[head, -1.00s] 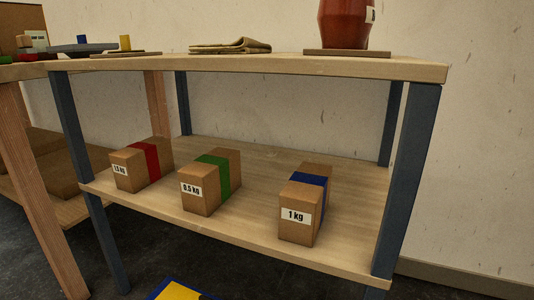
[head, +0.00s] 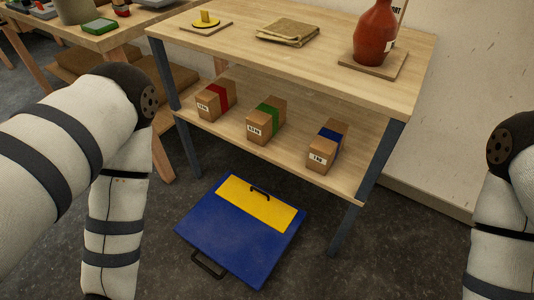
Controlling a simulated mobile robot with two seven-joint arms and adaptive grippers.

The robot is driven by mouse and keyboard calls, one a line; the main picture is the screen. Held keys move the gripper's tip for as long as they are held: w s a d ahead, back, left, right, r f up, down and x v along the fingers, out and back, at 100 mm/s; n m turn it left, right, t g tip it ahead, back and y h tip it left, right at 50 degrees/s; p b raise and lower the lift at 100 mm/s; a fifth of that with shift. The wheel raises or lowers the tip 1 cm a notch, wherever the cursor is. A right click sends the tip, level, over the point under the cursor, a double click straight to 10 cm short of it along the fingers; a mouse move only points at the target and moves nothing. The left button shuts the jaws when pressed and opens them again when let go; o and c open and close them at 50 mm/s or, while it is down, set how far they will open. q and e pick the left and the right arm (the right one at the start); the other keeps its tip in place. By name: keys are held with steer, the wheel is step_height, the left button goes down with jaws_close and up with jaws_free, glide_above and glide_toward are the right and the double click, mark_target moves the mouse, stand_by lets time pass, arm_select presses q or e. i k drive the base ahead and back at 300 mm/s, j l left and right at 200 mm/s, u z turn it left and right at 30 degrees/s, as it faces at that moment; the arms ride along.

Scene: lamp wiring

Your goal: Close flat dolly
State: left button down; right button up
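A flat blue dolly (head: 235,240) with a yellow panel (head: 257,203) lies on the dark floor in front of the shelf table. A small black handle (head: 260,191) sits on the yellow panel. A larger black handle (head: 207,265) sticks out at the dolly's near left edge. My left arm shows at the left and my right arm at the right edge, both apart from the dolly. Both grippers are out of the picture.
A two-level wooden table (head: 405,60) stands behind the dolly. Its lower shelf holds boxes with red (head: 216,99), green (head: 266,120) and blue (head: 327,146) bands. A red bottle (head: 375,38) and a folded cloth (head: 288,32) are on top.

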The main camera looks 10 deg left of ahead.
mark_target(247, 248)
steer(key=u, duration=1.3)
steer(key=i+l+u, duration=0.1)
steer(key=i+u, duration=0.3)
steer(key=k, duration=0.05)
